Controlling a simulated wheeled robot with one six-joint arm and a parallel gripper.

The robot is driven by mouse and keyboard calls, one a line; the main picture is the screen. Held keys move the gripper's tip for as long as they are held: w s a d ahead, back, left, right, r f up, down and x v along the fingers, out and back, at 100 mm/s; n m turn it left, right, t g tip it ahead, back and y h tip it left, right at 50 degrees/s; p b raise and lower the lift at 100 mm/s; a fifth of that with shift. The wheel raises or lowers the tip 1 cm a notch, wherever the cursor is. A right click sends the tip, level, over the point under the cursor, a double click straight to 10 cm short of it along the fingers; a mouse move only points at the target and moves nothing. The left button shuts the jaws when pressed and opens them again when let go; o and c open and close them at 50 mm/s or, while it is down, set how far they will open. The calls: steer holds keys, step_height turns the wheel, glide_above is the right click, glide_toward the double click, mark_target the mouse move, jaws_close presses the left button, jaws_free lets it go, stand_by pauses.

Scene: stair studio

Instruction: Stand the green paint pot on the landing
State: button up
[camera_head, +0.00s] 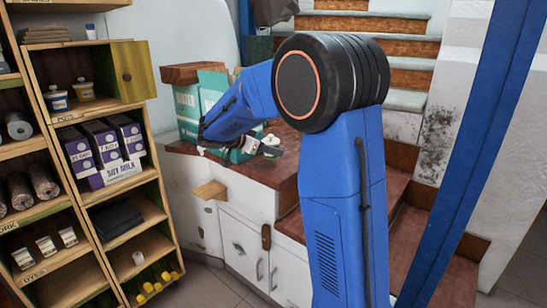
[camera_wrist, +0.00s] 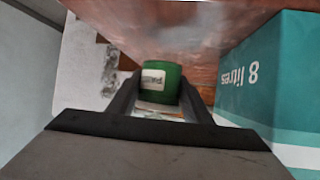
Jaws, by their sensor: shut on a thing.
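The green paint pot (camera_wrist: 160,82), with a pale label, is between the two fingers of my gripper (camera_wrist: 160,100) in the wrist view. My gripper is shut on it. In the head view my gripper (camera_head: 262,147) is low over the red-brown top (camera_head: 284,165) at the foot of the stairs, which looks like the landing. The pot is small there and partly hidden by my gripper. I cannot tell whether its base touches the surface.
Teal boxes (camera_head: 188,108) stand on the top behind and left of my gripper; one marked "8 litres" (camera_wrist: 258,70) is close on the right in the wrist view. Stairs (camera_head: 405,100) rise behind. A stocked shelf unit (camera_head: 150,172) stands left. A blue post (camera_head: 480,130) is at right.

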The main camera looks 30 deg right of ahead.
steer(key=shift+w+d, duration=0.1)
steer(key=shift+d, duration=0.6)
steer(key=shift+f, duration=1.75)
steer(key=shift+f, duration=0.15)
steer(key=o, duration=1.3)
steer(key=shift+c, duration=0.2)
